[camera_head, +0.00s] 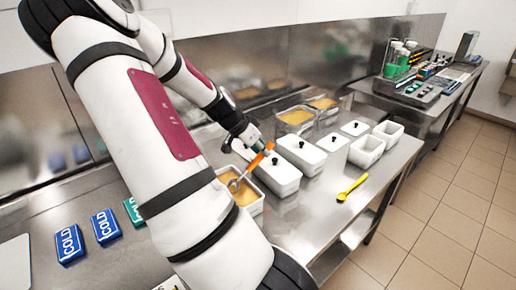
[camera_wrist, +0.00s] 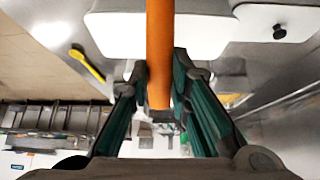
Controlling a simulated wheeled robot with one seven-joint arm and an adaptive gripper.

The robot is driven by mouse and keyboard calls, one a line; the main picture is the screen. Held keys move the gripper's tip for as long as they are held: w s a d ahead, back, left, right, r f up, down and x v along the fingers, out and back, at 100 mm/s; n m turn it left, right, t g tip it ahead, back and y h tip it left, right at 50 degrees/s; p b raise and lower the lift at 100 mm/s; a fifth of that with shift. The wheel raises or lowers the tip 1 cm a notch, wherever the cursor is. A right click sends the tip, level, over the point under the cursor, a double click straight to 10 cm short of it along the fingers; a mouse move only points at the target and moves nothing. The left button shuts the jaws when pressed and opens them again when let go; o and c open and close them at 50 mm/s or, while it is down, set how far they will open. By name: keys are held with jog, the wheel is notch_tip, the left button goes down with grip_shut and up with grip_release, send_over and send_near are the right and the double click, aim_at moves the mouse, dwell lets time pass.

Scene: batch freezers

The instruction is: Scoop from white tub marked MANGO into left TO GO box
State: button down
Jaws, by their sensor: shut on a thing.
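My gripper (camera_head: 254,138) is shut on the orange handle (camera_head: 262,156) of a metal scoop, above the counter. The scoop's bowl (camera_head: 234,186) is at an open white tub (camera_head: 258,207) with yellow-orange contents; I cannot tell how deep it sits or whether it is loaded. My arm hides part of this tub, and no MANGO marking is readable. In the wrist view the orange handle (camera_wrist: 160,45) stands between my gripper's green-padded fingers (camera_wrist: 158,88). No box marked TO GO can be made out.
Several lidded white tubs (camera_head: 275,175) stand right of the open tub. Two open white containers (camera_head: 366,151) stand farther right. A yellow spoon (camera_head: 351,188) lies near the front edge. Blue COLD packs (camera_head: 69,244) lie at left. Clear pans of yellow contents (camera_head: 296,117) stand behind.

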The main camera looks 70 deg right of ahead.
aim_at(271, 141)
jog(key=shift+s+d+f+t+y+b, duration=0.25)
jog(key=shift+d+f+t+y+b, duration=0.15)
jog(key=shift+d+f+y, duration=0.15)
jog(key=shift+r+p, duration=1)
jog(key=shift+r, duration=0.85)
jog(key=shift+s+d, duration=0.1)
jog(key=shift+s, duration=0.05)
jog(key=shift+s+d+f+t+y, duration=0.2)
jog(key=shift+s+d+t+y, duration=0.2)
jog(key=shift+d+t+y, duration=0.35)
jog(key=shift+s+d+t+y+p, duration=0.2)
jog(key=shift+t+y+p, duration=0.1)
jog(key=shift+y, duration=0.4)
jog(key=shift+f, duration=0.15)
